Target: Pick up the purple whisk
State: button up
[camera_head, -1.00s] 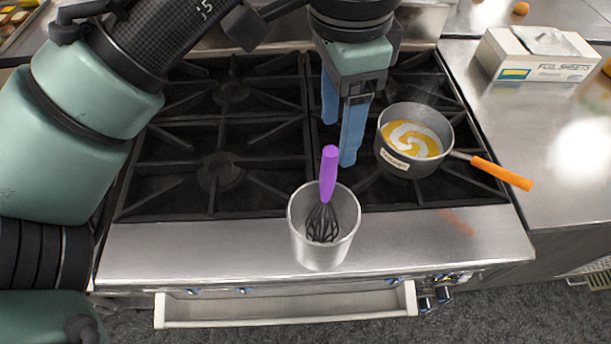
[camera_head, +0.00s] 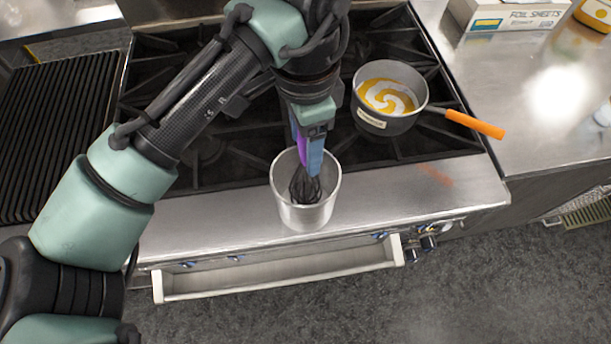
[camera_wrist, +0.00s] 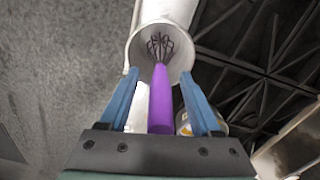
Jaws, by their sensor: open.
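The purple whisk (camera_head: 302,150) stands head down in a metal cup (camera_head: 303,214) at the front edge of the stove. Its black wires rest inside the cup, and its handle sticks up. My gripper (camera_head: 306,152) is above the cup, with its blue fingers pointing down around the handle. In the wrist view, the purple handle (camera_wrist: 160,98) lies between the two open fingers (camera_wrist: 163,98), with a gap on each side. The wire head (camera_wrist: 160,46) shows inside the pale cup (camera_wrist: 187,60) beyond them. My gripper hides much of the handle in the head view.
A pot (camera_head: 388,122) with yellow and white contents and an orange handle (camera_head: 474,124) stands on the burners right of the cup. A foil box (camera_head: 505,18) is on the right counter. An open drawer (camera_head: 280,275) juts out below the stove front.

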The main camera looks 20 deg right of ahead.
jog(key=shift+f, duration=0.7)
grip_shut()
